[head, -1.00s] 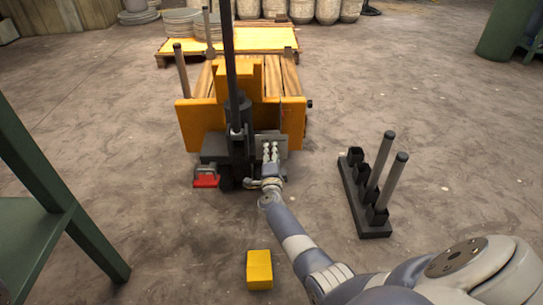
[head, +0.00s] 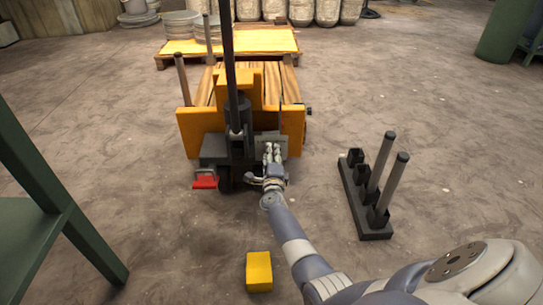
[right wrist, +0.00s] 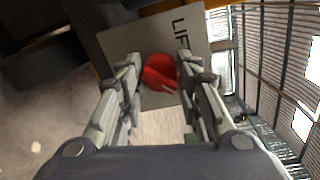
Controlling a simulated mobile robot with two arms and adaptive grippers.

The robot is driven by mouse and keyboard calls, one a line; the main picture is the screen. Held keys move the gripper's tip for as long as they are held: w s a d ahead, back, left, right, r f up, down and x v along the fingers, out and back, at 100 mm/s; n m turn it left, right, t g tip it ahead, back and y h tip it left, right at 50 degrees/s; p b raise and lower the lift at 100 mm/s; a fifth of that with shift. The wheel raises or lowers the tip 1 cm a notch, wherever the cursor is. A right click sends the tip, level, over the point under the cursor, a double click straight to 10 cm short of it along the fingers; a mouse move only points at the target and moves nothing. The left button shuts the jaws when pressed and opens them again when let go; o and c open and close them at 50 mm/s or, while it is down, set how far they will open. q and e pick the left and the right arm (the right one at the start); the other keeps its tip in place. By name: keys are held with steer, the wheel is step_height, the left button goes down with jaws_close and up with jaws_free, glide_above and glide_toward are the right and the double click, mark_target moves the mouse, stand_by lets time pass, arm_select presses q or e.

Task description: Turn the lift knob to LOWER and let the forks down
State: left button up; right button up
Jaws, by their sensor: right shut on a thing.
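The red lift knob (right wrist: 160,73) sits on a grey panel (right wrist: 118,42) in the right wrist view; only part of the panel's lettering, "LIF", shows. My right gripper (right wrist: 160,70) has its fingers on either side of the knob and is shut on it. In the head view my right gripper (head: 273,155) is at the near side of the orange lift truck (head: 200,128), right of its dark mast. The knob itself is hidden there. I cannot make out the forks or the LOWER mark. My left gripper is not in view.
A red pedal (head: 205,181) sticks out at the truck's lower left. A yellow block (head: 259,271) lies on the floor in front. A dark rack with upright posts (head: 374,234) stands at right. A green frame (head: 45,190) stands at left. A yellow-topped pallet (head: 255,40) lies behind.

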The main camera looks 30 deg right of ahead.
steer(key=o, duration=1)
steer(key=shift+o, duration=0.2)
steer(key=v, duration=0.7)
steer(key=shift+s+a, duration=0.15)
steer(key=shift+s, duration=0.05)
